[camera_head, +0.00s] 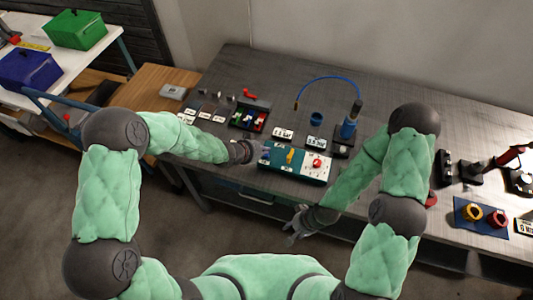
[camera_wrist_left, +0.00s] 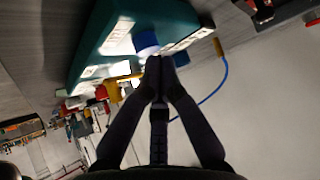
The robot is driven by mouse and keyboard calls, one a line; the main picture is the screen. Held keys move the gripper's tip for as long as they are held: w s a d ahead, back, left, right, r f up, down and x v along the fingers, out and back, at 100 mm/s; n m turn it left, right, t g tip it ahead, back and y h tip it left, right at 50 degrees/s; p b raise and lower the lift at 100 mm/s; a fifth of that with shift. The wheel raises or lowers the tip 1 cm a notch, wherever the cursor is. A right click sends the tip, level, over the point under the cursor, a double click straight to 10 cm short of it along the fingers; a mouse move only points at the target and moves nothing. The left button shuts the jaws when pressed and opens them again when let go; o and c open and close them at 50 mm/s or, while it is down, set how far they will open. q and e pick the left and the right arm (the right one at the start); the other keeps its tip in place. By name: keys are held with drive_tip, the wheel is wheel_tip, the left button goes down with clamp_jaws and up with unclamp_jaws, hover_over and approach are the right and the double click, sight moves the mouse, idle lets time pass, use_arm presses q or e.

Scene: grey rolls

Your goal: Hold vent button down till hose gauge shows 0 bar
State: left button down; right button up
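The teal box with a pale top panel (camera_head: 300,174) lies on the table's front part. It carries a yellow lever (camera_head: 290,155) and a red knob (camera_head: 316,163). A blue button (camera_wrist_left: 146,42) shows on the box in the left wrist view. My left gripper (camera_wrist_left: 158,66) has its fingertips together right at this button; I cannot tell whether it is pressed. In the head view my left gripper (camera_head: 254,151) is at the box's left end. My right gripper (camera_head: 295,226) hangs empty before the table edge; its finger opening is unclear. No gauge reading is legible.
A blue hose (camera_head: 330,79) arches behind the box to a blue fitting on a dark stand (camera_head: 349,128). White cards (camera_head: 317,143) and a blue cup (camera_head: 316,118) stand behind the box. A dark tray (camera_head: 247,118) of coloured parts is left. A blue mat (camera_head: 481,228) lies right.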

use_arm(q)
drive_tip(key=shift+s+f+b, duration=0.1)
drive_tip(key=shift+f+b, duration=0.25)
drive_tip(key=shift+f, duration=0.15)
idle(2.9)
drive_tip(key=shift+r, duration=0.15)
drive_tip(key=shift+r+p, duration=0.8)
drive_tip(key=shift+r, duration=0.1)
wheel_tip(320, 180, up, 5)
drive_tip(key=p, duration=0.4)
drive_tip(key=shift+p, duration=0.3)
idle(0.4)
